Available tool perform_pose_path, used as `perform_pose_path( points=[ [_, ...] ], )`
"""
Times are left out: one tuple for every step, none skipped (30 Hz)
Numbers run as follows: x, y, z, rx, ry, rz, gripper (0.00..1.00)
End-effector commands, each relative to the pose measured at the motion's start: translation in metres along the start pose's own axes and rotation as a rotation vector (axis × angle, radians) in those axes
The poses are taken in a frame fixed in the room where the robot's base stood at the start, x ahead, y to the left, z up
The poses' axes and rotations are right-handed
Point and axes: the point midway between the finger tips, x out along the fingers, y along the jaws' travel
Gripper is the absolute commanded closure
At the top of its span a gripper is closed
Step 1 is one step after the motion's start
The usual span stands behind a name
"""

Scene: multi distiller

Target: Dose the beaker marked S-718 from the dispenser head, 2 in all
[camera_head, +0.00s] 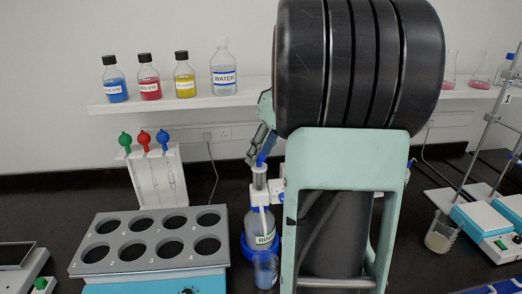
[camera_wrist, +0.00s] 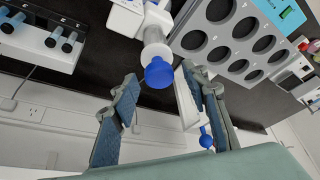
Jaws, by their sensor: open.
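The dispenser head (camera_head: 259,176) is a white pump on a clear bottle with a green-lettered label, and its blue top knob also shows in the wrist view (camera_wrist: 158,72). A small clear-blue beaker (camera_head: 266,270) stands in front of the bottle, low in the head view; no S-718 marking is readable on it. My gripper (camera_head: 260,140) is above the dispenser head, partly hidden by my arm. In the wrist view my gripper (camera_wrist: 159,78) is open and empty, with a finger on each side of the blue knob. I cannot tell whether either finger touches it.
A grey block with several holes (camera_head: 150,240) stands left of the dispenser. Behind it is a white rack (camera_head: 158,185) with green, red and blue bulbs. A shelf (camera_head: 180,103) holds several bottles. At right, a beaker (camera_head: 440,235) stands near blue-topped devices. My arm blocks the middle.

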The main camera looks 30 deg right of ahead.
Motion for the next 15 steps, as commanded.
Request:
perform_pose_path(
  points=[
    [-0.0002, 0.0000, -0.0001, 0.000, 0.000, 0.000, 0.60],
    [-0.0002, 0.0000, -0.0001, 0.000, 0.000, 0.000, 0.64],
    [-0.0003, 0.0000, -0.0001, 0.000, 0.000, 0.000, 0.68],
    [-0.0003, 0.0001, -0.0001, 0.000, 0.000, 0.000, 0.71],
    [-0.0003, 0.0001, -0.0001, 0.000, 0.000, 0.000, 0.75],
    [-0.0004, 0.0001, 0.0000, 0.000, 0.000, 0.000, 0.79],
    [-0.0004, 0.0001, -0.0001, 0.000, 0.000, 0.000, 0.82],
    [-0.0005, 0.0001, -0.0001, 0.000, 0.000, 0.000, 0.86],
    [-0.0005, 0.0001, -0.0001, 0.000, 0.000, 0.000, 0.90],
    [-0.0005, 0.0001, -0.0001, 0.000, 0.000, 0.000, 0.93],
    [-0.0005, 0.0001, -0.0001, 0.000, 0.000, 0.000, 0.97],
    [-0.0005, 0.0001, -0.0001, 0.000, 0.000, 0.000, 1.00],
    [-0.0006, 0.0001, -0.0001, 0.000, 0.000, 0.000, 1.00],
    [-0.0006, 0.0001, -0.0001, 0.000, 0.000, 0.000, 1.00],
    [-0.0006, 0.0001, -0.0001, 0.000, 0.000, 0.000, 1.00]
  ],
)
